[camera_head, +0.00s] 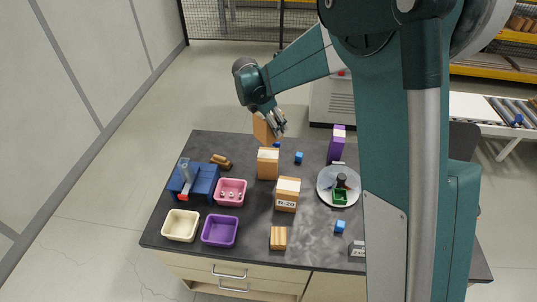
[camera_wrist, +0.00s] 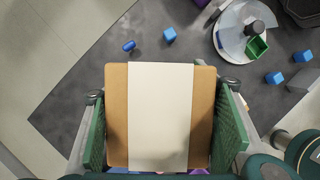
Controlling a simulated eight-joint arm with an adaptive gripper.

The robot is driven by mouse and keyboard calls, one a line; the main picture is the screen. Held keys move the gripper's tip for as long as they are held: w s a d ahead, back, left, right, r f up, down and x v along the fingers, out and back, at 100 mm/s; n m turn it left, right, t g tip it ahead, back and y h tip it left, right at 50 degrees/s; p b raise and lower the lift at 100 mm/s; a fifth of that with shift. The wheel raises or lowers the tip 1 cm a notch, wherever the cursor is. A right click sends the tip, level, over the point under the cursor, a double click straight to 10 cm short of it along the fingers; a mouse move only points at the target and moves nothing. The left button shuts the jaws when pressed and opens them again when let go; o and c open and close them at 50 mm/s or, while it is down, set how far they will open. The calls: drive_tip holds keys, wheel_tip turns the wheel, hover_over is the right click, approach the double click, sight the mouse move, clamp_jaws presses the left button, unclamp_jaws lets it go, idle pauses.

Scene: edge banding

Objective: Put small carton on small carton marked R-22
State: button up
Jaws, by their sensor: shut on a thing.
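My gripper (camera_head: 276,123) is shut on a small brown carton (camera_head: 262,131) near the far edge of the table. In the wrist view the held carton (camera_wrist: 117,115) sits between the green finger pads, with a wide pale strip down its middle. A brown carton (camera_head: 268,168) with a pale top strip stands on the table just in front of the held one. Another carton (camera_head: 287,190) stands nearer; its front label seems to read R-20, but the print is small. I cannot make out a label R-22.
A purple box (camera_head: 336,146) and a round plate (camera_head: 325,183) stand right. Small blue blocks are scattered about.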

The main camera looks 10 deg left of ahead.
drive_tip(key=shift+f, duration=0.1)
drive_tip(key=shift+f, duration=2.95)
drive_tip(key=shift+f, duration=0.2)
drive_tip(key=shift+f+p, duration=0.3)
drive_tip(key=shift+f, duration=1.4)
drive_tip(key=shift+f, duration=0.1)
drive_tip(key=o, duration=1.1)
